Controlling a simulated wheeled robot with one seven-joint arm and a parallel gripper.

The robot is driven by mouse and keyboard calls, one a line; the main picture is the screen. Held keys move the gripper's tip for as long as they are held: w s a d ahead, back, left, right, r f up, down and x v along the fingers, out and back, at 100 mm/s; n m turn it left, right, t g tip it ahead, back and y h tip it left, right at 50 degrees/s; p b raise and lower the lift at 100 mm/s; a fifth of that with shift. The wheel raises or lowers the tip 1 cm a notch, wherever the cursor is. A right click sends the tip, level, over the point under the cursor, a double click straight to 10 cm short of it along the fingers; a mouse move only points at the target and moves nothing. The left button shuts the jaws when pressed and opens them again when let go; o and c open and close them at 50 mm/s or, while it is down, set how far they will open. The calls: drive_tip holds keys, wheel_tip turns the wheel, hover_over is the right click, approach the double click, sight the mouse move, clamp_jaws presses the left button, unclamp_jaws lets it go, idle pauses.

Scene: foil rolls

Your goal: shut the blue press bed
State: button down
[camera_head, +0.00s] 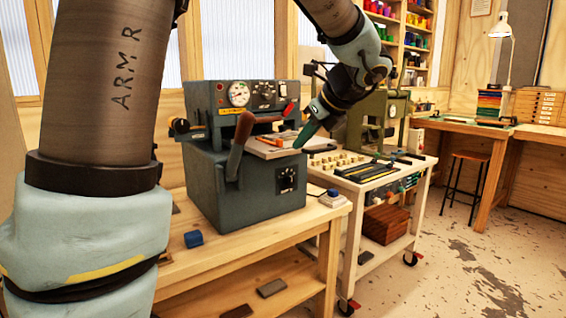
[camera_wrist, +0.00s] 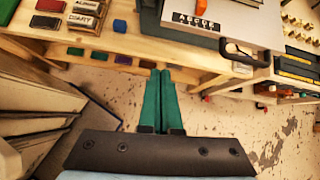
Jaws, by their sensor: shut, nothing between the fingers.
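The blue press (camera_head: 245,185) stands on a wooden bench, with a brown-gripped lever at its front. Its bed (camera_head: 273,149) is a pale flat plate that sticks out of the press towards the right, so it is open. In the wrist view the bed (camera_wrist: 232,22) carries a dark lettered strip, and a black handle (camera_wrist: 245,56) is on its near edge. My gripper (camera_head: 298,146) has green fingers, shut and empty, by the outer end of the bed. In the wrist view the fingertips (camera_wrist: 160,72) appear below and left of the handle. I cannot tell whether they touch anything.
A green press (camera_head: 375,112) stands behind a trolley top (camera_head: 352,172) with small blocks and dark bars. A blue block (camera_head: 193,239) lies on the bench left of the blue press. Open floor (camera_head: 450,255) lies at right; a stool (camera_head: 466,180) stands beyond.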

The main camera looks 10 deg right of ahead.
sight(280, 151)
drive_tip(key=shift+m+t, duration=0.3)
drive_tip(key=shift+m, duration=0.4)
drive_tip(key=w+a+f, duration=0.1)
drive_tip(key=w, duration=0.2)
drive_tip(key=w+f+p, duration=0.1)
drive_tip(key=w+f, duration=0.1)
drive_tip(key=w, duration=0.1)
drive_tip(key=w+a+f+p, duration=0.1)
drive_tip(key=w+f, duration=0.1)
drive_tip(key=w, duration=0.1)
drive_tip(key=shift+a, duration=0.35)
drive_tip(key=shift+w+a+f, duration=0.15)
drive_tip(key=shift+w+a, duration=0.15)
drive_tip(key=shift+w, duration=0.35)
drive_tip(key=shift+w, duration=0.1)
drive_tip(key=w+a+p, duration=0.3)
drive_tip(key=w, duration=0.3)
drive_tip(key=w+a+p, duration=0.3)
drive_tip(key=w, duration=0.4)
drive_tip(key=w+a+p, duration=0.3)
drive_tip(key=w, duration=0.3)
drive_tip(key=shift+w+a, duration=0.2)
drive_tip(key=shift+w, duration=0.05)
drive_tip(key=shift+w+a, duration=0.1)
drive_tip(key=shift+r, duration=0.25)
